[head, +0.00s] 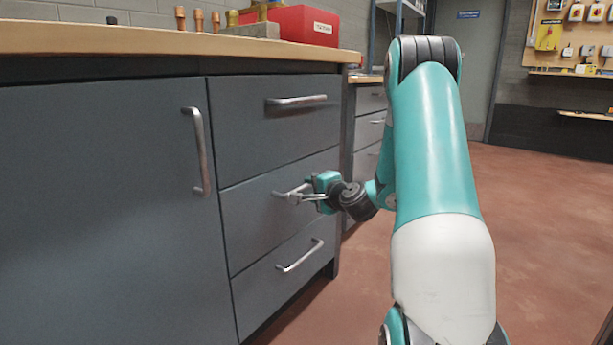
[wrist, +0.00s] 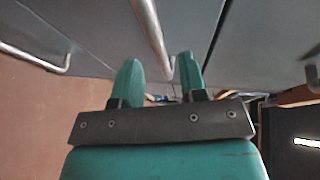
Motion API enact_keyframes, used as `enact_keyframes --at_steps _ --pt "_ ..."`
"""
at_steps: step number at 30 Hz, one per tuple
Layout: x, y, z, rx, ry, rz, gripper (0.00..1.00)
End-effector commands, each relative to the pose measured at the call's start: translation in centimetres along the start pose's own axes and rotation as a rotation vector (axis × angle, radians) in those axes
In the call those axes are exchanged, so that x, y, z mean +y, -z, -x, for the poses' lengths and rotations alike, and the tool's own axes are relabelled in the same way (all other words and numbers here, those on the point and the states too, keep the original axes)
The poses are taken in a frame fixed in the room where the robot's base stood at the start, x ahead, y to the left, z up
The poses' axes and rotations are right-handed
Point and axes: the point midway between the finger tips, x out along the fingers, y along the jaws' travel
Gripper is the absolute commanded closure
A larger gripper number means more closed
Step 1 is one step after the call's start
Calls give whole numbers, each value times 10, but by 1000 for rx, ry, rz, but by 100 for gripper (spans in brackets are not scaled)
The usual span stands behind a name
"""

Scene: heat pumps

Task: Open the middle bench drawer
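The middle bench drawer (head: 248,222) is a grey front between two other drawers, and it looks flush with them. Its silver bar handle (head: 281,193) is partly hidden by my gripper (head: 298,195), which is at the handle. In the wrist view the handle bar (wrist: 150,32) runs down between the two teal fingers of my gripper (wrist: 159,66). The fingers are apart, one on each side of the bar, with a visible gap at the left finger. The right finger is close to the bar's end; I cannot tell if it touches.
The top drawer (head: 275,122) and bottom drawer (head: 285,270) look shut, each with a bar handle. A cabinet door (head: 105,215) stands left. The wooden worktop (head: 150,42) carries a red box (head: 303,25) and fittings. The reddish floor (head: 540,220) at right is clear.

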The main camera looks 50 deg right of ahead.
Motion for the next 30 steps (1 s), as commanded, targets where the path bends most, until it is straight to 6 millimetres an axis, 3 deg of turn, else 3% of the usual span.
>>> enact_keyframes --at_steps 7,18,24,30 --pt "-2 0 -33 -1 -1 -1 61" --pt "0 0 -40 0 1 -1 61" --pt "0 0 -40 0 0 -1 100" --pt "0 0 -39 0 0 -1 100"
